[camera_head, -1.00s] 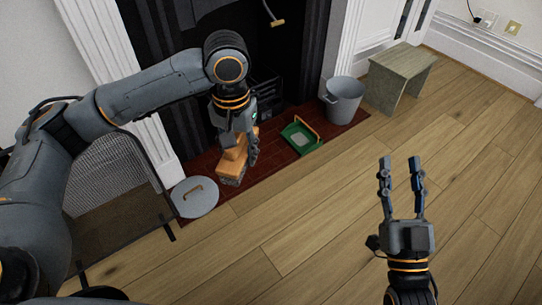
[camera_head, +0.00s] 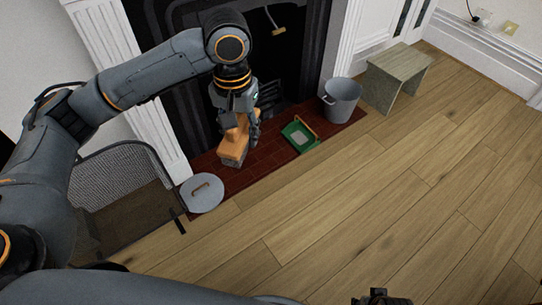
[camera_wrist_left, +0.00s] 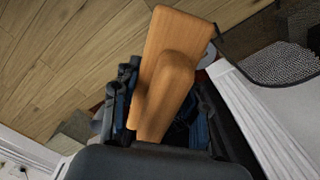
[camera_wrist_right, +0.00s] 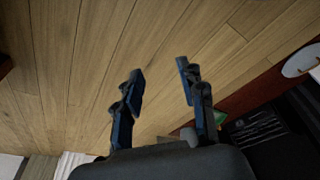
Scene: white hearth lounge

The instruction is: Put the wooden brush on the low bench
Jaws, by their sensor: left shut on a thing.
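The wooden brush (camera_head: 235,146) has an orange-brown wooden back and pale bristles underneath. My left gripper (camera_head: 251,125) is shut on it and holds it over the dark red hearth tiles; whether the bristles touch the tiles I cannot tell. In the left wrist view the brush (camera_wrist_left: 168,78) lies between the fingers (camera_wrist_left: 160,115). The low bench (camera_head: 398,67) is greyish wood with a bare top, at the upper right beyond the bucket. My right gripper (camera_wrist_right: 160,95) is open and empty above the floor in the right wrist view; only its top edge shows at the bottom of the head view.
A grey metal bucket (camera_head: 342,98) stands left of the bench. A green dustpan (camera_head: 299,136) lies on the hearth (camera_head: 270,149). A round grey lid (camera_head: 202,193) and a mesh fire screen (camera_head: 120,180) are at the left. The wooden floor (camera_head: 400,190) is clear.

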